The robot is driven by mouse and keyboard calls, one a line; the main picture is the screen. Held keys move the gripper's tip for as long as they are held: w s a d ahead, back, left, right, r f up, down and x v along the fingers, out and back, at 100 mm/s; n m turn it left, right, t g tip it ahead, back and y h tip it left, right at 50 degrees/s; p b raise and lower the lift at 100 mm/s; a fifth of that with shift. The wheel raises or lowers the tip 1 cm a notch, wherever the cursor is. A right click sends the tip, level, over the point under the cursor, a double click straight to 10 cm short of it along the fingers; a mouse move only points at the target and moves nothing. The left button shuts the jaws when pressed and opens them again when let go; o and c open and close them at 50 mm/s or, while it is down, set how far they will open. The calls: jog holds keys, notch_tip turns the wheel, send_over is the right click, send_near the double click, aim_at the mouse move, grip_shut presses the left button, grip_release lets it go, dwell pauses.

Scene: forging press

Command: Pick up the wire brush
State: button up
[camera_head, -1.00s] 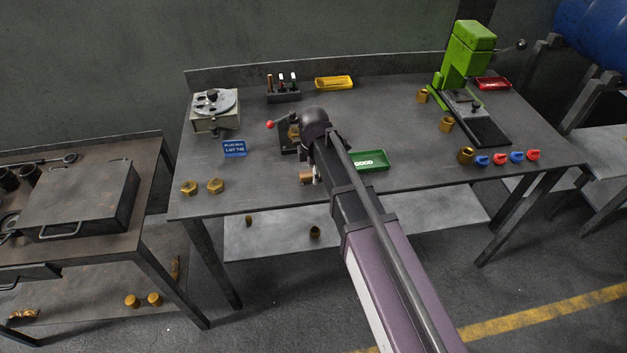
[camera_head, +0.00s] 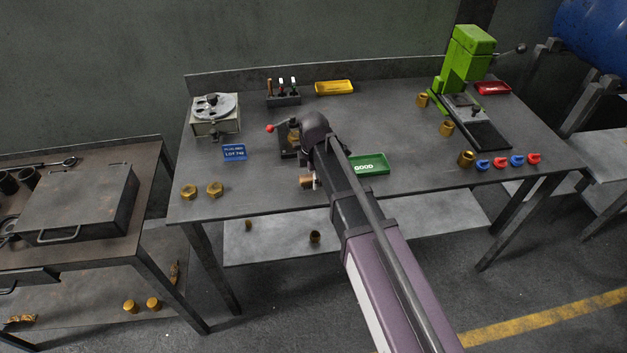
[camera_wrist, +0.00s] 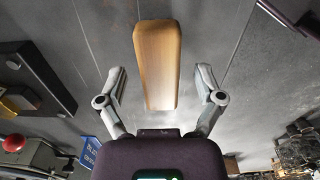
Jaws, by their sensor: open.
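The wire brush shows as a pale wooden handle (camera_wrist: 157,60) in the wrist view, lying between the two fingers of my gripper (camera_wrist: 160,78). The fingers are open, with a gap on both sides of the wood. Bristles are not visible. In the head view a small wooden end of the brush (camera_head: 305,182) shows near the bench's front edge, left of my wrist. My gripper (camera_head: 314,184) is mostly hidden there by my own arm. I cannot tell the height between fingers and brush.
On the bench (camera_head: 270,195) a fixture with a red knob (camera_head: 269,128) stands close behind my gripper. A green GOOD tray (camera_head: 369,164) lies to the right, a blue sign (camera_head: 234,152) to the left. Brass nuts (camera_head: 215,189) sit at the front left. A green press (camera_head: 468,60) stands back right.

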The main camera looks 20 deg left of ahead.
jog(key=shift+f, duration=0.25)
dwell(0.4)
grip_shut()
